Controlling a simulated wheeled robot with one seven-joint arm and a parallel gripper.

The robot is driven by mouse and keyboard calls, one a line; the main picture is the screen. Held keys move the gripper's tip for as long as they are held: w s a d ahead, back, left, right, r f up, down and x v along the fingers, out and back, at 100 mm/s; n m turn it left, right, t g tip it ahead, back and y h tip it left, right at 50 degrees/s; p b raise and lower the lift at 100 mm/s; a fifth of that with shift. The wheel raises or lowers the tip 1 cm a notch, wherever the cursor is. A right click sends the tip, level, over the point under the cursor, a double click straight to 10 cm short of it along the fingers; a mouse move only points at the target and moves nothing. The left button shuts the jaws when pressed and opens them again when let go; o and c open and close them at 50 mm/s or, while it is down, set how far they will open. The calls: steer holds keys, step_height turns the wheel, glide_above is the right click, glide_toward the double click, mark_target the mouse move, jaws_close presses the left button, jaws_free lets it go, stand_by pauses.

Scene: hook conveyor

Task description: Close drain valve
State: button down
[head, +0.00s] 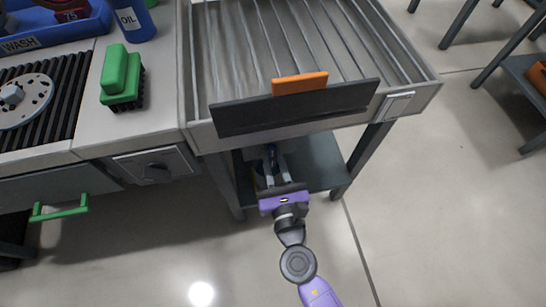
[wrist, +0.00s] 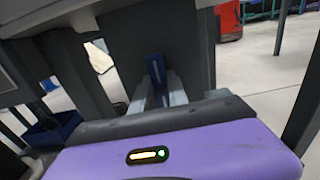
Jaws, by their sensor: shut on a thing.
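The drain valve's blue handle (wrist: 155,68) shows in the wrist view as a narrow upright piece in front of a dark grey post. In the head view only a small blue bit of the handle (head: 270,150) shows under the front of the slatted table. My gripper (head: 270,170) reaches in under that table, with its two grey fingers pointing away from me. In the wrist view my gripper (wrist: 159,92) has its fingers on both sides of the blue handle, shut on it. The valve body and pipe are hidden, so I cannot tell the valve's setting.
The slatted table (head: 245,50) with a dark front plate (head: 300,112) and orange block (head: 300,83) overhangs my gripper. A lower shelf (head: 315,165) and table legs are close by. A green drawer handle (head: 60,208) juts out at left.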

steer(key=shift+m, duration=0.3)
steer(key=m+b, duration=0.2)
steer(key=m, duration=0.1)
steer(key=shift+d+f+m, duration=0.15)
steer(key=shift+d+m, duration=0.05)
steer(key=shift+m, duration=0.1)
steer(key=m+b, duration=0.1)
steer(key=m, duration=0.1)
steer(key=m+b, duration=0.1)
steer(key=m, duration=0.1)
steer(key=shift+w+d+f+m, duration=0.1)
steer(key=shift+d+m, duration=0.1)
steer(key=shift+m, duration=0.1)
steer(key=m+b, duration=0.1)
steer(key=m, duration=0.2)
steer(key=m+b, duration=0.1)
steer(key=m, duration=0.2)
steer(key=m+b, duration=0.2)
steer(key=m, duration=0.1)
steer(key=shift+d+f, duration=0.15)
steer(key=shift+f, duration=0.15)
steer(key=c, duration=1.3)
jaws_free()
